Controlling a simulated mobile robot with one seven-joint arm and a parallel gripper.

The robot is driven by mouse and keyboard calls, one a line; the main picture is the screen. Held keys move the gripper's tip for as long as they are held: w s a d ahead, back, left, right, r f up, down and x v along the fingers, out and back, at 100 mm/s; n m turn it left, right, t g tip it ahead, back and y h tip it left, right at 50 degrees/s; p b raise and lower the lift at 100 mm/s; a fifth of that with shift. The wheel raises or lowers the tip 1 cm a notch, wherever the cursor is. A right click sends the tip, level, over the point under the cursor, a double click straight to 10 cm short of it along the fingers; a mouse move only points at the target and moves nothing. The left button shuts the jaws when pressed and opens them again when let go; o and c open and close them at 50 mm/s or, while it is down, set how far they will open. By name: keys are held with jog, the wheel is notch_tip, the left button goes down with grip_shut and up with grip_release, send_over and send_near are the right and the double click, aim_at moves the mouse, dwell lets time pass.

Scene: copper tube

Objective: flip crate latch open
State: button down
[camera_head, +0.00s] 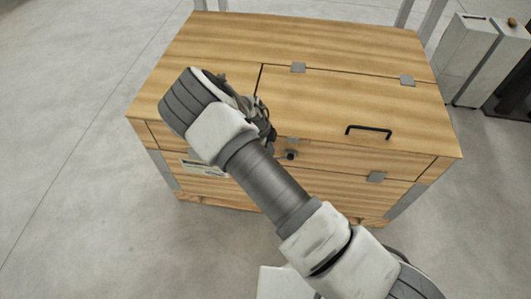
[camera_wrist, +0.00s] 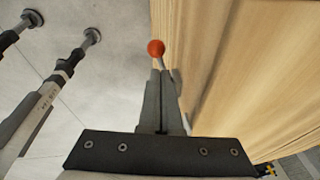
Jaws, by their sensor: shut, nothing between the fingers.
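The wooden crate (camera_head: 340,105) stands on the floor in the head view, its hinged lid panel closed. A small dark latch-like part (camera_head: 289,155) sits on the crate's front, just below the lid edge and beside my arm. In the wrist view my gripper (camera_wrist: 161,72) is shut and empty, pointing along the crate's wooden face (camera_wrist: 240,70), which fills the right side. A red ball knob (camera_wrist: 156,47) on a thin stem shows right at the fingertips; I cannot tell whether they touch. In the head view my arm hides the fingertips and part of the crate front.
A black handle (camera_head: 368,131) is on the lid, with grey hinges (camera_head: 298,67) behind it. Metal corner plates (camera_head: 410,200) edge the crate. Grey cabinets (camera_head: 468,55) stand at the back right. Posts with round feet (camera_wrist: 92,36) show left in the wrist view. The floor at left is clear.

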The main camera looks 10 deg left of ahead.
jog(key=shift+d+r, duration=0.1)
jog(key=shift+r, duration=0.55)
jog(key=s+a+r, duration=0.1)
jog(key=a+r, duration=0.5)
jog(key=shift+a+r, duration=0.3)
jog(key=shift+r, duration=0.05)
jog(key=shift+r, duration=0.1)
jog(key=s+d+r+n+y+p, duration=0.1)
jog(key=s+d+r+n+y, duration=0.15)
jog(key=d+r, duration=0.45)
jog(key=s+d+r+n+y, duration=0.1)
jog(key=s+d+r+n, duration=0.15)
jog(key=r, duration=0.85)
jog(key=s+d+r+n+y+p, duration=0.1)
jog(key=s+d+r+n, duration=0.3)
jog(key=r, duration=0.5)
jog(key=s+d+r+n+t+h, duration=0.1)
jog(key=s+d+r+n+t, duration=0.1)
jog(key=s+d+r+n, duration=0.3)
jog(key=s+d+r+n+t, duration=0.2)
jog(key=s+d+r+n, duration=0.3)
jog(key=s, duration=0.6)
jog(key=shift+s+d+r+n+h, duration=0.3)
jog(key=shift+d+r+n+h, duration=0.1)
jog(key=shift+d, duration=0.45)
